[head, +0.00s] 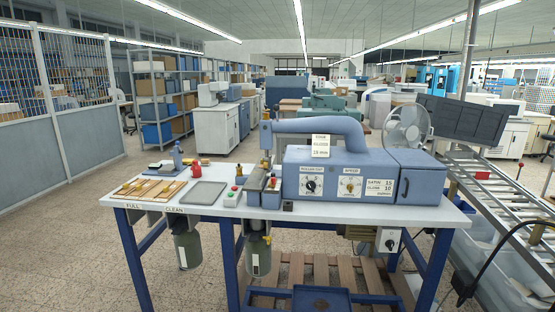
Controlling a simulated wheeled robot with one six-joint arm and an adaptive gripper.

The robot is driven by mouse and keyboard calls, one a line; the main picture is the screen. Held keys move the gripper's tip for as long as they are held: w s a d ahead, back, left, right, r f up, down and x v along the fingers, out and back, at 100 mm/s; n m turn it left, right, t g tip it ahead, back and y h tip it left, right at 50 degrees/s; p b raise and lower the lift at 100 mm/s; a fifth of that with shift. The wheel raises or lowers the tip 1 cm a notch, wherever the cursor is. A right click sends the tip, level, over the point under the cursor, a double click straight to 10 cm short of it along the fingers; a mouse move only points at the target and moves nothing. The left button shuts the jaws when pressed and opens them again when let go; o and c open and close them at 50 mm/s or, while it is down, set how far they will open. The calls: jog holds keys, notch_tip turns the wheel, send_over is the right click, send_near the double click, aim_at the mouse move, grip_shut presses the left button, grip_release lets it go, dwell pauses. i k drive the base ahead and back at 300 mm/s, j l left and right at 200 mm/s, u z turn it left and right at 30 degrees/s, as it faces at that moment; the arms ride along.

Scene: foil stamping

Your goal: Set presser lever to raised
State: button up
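The blue stamping machine (343,174) stands on the right half of a white-topped table (140,193). Its curved blue arm (325,123) reaches left to an upright head (265,135) with a small red part near its top. A small red knob (272,182) sits low at the machine's left end. I cannot tell which small part is the presser lever, or its position. The front panel has two dials, the left one (310,186) black on white. My gripper is not in view.
A wooden board (150,189) and a grey tray (207,195) lie on the table's left. A fan (406,122) stands behind, a roller conveyor (500,205) at right. The floor at left is clear.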

aim_at(276, 106)
jog(key=i+u, duration=0.15)
jog(key=i, duration=0.5)
jog(key=i+l+u, duration=0.15)
jog(key=i, duration=0.5)
